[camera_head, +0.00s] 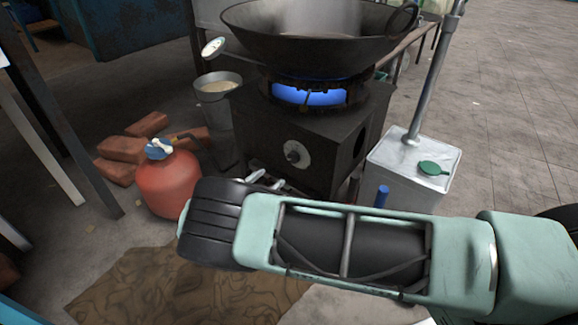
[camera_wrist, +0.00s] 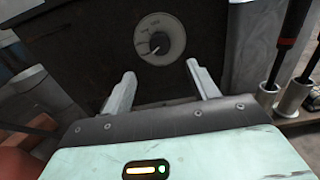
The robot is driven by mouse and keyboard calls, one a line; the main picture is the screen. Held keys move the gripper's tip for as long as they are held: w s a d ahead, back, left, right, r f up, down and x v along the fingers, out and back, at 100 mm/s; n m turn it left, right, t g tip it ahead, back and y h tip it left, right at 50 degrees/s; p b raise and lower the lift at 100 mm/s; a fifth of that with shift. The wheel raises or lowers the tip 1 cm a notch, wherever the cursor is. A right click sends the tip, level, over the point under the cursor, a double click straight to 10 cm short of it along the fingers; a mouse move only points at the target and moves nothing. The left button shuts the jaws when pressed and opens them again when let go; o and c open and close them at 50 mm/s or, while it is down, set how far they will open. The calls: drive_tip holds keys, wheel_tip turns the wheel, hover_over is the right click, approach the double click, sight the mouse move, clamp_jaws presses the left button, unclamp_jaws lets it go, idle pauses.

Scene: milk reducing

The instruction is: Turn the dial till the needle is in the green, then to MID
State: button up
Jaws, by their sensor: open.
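The dial (camera_head: 296,154) is a dark knob on a pale round plate on the front of the black stove (camera_head: 260,125). In the wrist view the dial (camera_wrist: 158,45) has a pointer toward its lower left; the plate's markings are too small to read. A round white gauge (camera_head: 213,47) on a stalk stands left of the wok; its needle and colours are too small to read. My gripper (camera_wrist: 155,85) is open and empty. Its fingers point at the stove front, below and either side of the dial, apart from it. In the head view my arm hides part of the gripper.
A large wok (camera_head: 320,35) sits over a blue flame (camera_head: 310,95). A white box (camera_head: 405,165) with a pole stands right.

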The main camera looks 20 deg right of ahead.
sight(292, 160)
drive_tip(key=b+x, duration=0.3)
drive_tip(key=x, duration=0.6)
drive_tip(key=shift+d+f, duration=0.1)
drive_tip(key=shift+w+d, duration=0.35)
drive_tip(key=shift+d, duration=0.05)
drive_tip(key=c, duration=1)
